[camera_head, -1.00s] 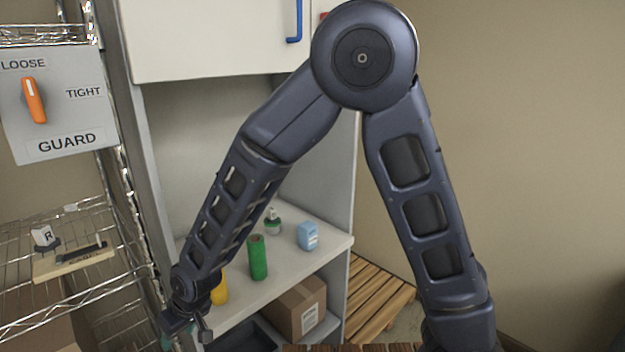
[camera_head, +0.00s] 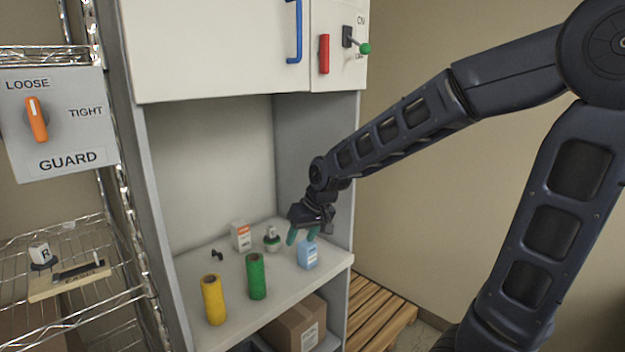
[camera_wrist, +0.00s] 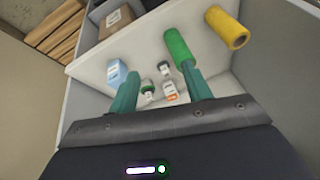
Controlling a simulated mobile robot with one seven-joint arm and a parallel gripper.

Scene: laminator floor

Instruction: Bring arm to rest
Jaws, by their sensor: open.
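My gripper (camera_head: 302,236) is open, with green fingers, above the right part of the cabinet shelf (camera_head: 240,312). My arm reaches in from the right of the head view, bent at a high elbow.
A yellow roll (camera_head: 213,300), a green roll (camera_head: 257,277), a white box (camera_head: 241,236) and a small green-based bottle (camera_head: 272,240) stand on the shelf. A cardboard box (camera_head: 296,325) sits below. A guard dial panel (camera_head: 75,135) and wire rack (camera_head: 75,295) are left.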

